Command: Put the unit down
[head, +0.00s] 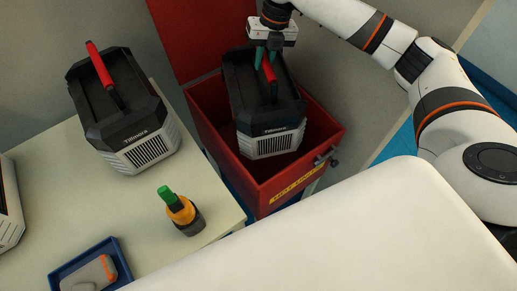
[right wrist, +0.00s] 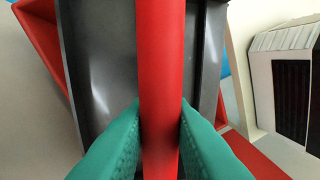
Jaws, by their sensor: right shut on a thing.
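A black and white unit (head: 265,100) with a red handle is inside the red box (head: 215,125) in the head view, its top above the rim. My right gripper (head: 265,58) is shut on the red handle. In the right wrist view the green fingers (right wrist: 160,140) press on both sides of the red handle (right wrist: 162,60), with the dark top of the unit (right wrist: 105,70) below. Whether the unit rests on the box floor is hidden. My left gripper is not in view.
A second similar unit (head: 125,115) stands on the pale table (head: 60,175) at left. An orange and black item with a green top (head: 180,212) and a blue tray (head: 112,246) with a grey device are also there. A red lid (head: 190,35) stands up behind the box.

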